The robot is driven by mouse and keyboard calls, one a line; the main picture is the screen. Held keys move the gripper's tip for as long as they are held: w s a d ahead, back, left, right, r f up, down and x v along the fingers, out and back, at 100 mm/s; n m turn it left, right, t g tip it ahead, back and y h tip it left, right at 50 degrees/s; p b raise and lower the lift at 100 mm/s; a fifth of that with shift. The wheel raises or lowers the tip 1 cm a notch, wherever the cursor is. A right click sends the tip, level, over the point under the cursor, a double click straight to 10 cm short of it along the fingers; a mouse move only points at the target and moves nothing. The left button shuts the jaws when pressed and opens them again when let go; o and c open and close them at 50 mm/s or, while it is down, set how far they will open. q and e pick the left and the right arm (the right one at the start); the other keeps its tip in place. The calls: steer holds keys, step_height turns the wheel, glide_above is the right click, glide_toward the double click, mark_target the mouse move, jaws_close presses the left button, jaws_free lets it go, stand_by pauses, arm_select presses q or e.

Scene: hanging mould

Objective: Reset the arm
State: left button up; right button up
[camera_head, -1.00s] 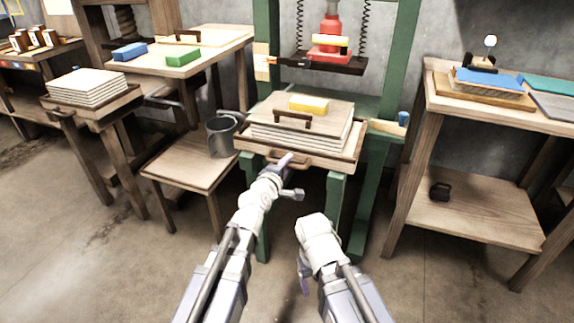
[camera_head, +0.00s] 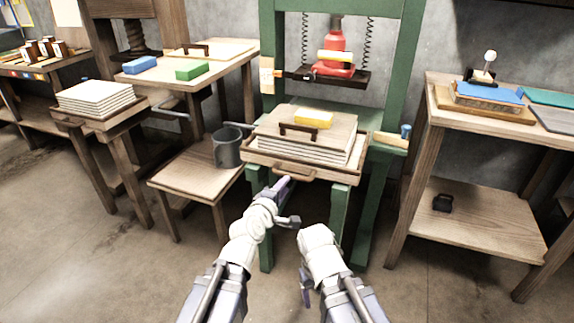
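My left gripper (camera_head: 282,187) is in front of the green press, just below the front handle of the wooden tray (camera_head: 262,160). It looks apart from the handle and holds nothing that I can see; its finger gap is not clear. My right gripper (camera_head: 305,291) hangs low beside my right forearm, mostly hidden behind it, over the floor. The tray sits at the press and bears a stack of pale boards with a handled wooden board (camera_head: 335,127) and a yellow block (camera_head: 314,118) on top.
The green press (camera_head: 267,60) holds a red jack (camera_head: 334,62) above the stack. A wooden shelf table (camera_head: 432,135) stands at right. The floor around my arms is clear.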

arm_select(q)
steer(key=shift+f, duration=0.1)
steer(key=s+a+f+m+g+y, duration=0.1)
steer(key=s+a+f+m+g, duration=0.1)
steer(key=s+f+m+g, duration=0.25)
steer(key=s+a+f+m+g, duration=0.2)
steer(key=f+m+g, duration=0.25)
steer(key=f, duration=0.35)
steer(key=s+a+f+m+g+y, duration=0.5)
steer(key=s+a, duration=0.3)
steer(key=s, duration=0.3)
steer(key=s+d+m+g, duration=0.1)
steer(key=s+d+m, duration=0.35)
steer(key=d, duration=0.55)
step_height(320, 180, up, 36)
steer(key=p, duration=3.5)
steer(key=shift+s+d+p, duration=0.15)
steer(key=shift+s+p, duration=0.15)
steer(key=shift+s, duration=0.1)
steer(key=shift+f, duration=0.1)
